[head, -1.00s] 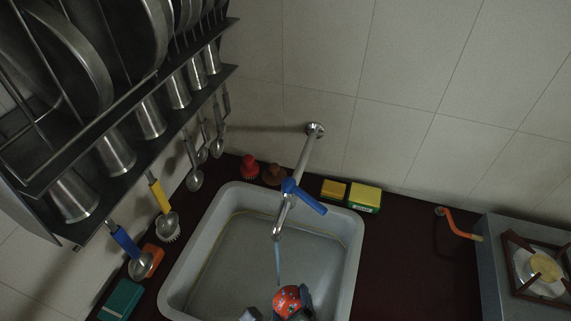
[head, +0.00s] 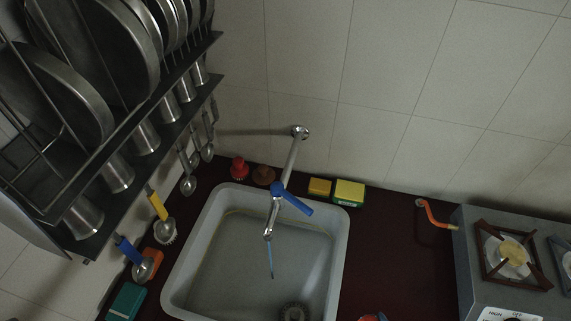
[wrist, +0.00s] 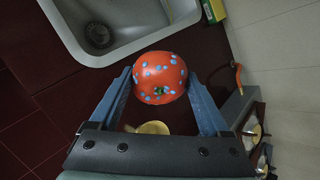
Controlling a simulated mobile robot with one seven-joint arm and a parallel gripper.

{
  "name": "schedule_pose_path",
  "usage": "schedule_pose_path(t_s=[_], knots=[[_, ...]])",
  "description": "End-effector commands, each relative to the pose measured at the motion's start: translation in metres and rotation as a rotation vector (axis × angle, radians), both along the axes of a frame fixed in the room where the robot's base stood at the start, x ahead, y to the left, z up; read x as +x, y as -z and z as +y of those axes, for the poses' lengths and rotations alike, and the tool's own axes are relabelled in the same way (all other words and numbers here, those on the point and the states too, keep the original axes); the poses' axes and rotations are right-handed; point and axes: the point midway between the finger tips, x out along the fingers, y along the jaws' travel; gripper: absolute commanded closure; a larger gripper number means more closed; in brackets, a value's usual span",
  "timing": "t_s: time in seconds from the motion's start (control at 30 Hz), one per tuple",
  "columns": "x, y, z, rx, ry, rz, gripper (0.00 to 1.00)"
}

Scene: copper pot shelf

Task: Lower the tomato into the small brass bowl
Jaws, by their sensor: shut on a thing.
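The red tomato (wrist: 158,72), dotted with blue spots, is between the two blue fingers of my gripper (wrist: 161,80) in the wrist view. My gripper is shut on it and holds it above the dark red counter, beside the sink. In the head view only a sliver of the tomato (head: 372,317) shows at the bottom edge. A yellowish round thing that looks like the small brass bowl (wrist: 152,128) shows below the tomato in the wrist picture, partly hidden by my gripper's body. The bowl is not visible in the head view.
The grey sink (head: 342,250), with a faucet (head: 277,205) over it, lies left of the tomato. A stove (head: 475,262) stands to the right, with an orange hose (head: 430,213) near it. Yellow sponges (head: 348,192) lie by the wall. A pot rack (head: 90,215) hangs at left.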

Motion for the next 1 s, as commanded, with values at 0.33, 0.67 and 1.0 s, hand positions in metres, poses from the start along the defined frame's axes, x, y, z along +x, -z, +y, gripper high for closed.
schedule_pose_path(t_s=[0.33,0.67,1.0], knots=[[-0.033,0.01,-0.062,0.001,0.005,-0.003,0.81],[-0.062,0.03,-0.115,0.0,0.005,-0.005,0.81],[-0.077,0.038,-0.139,-0.001,0.001,-0.002,0.81]])
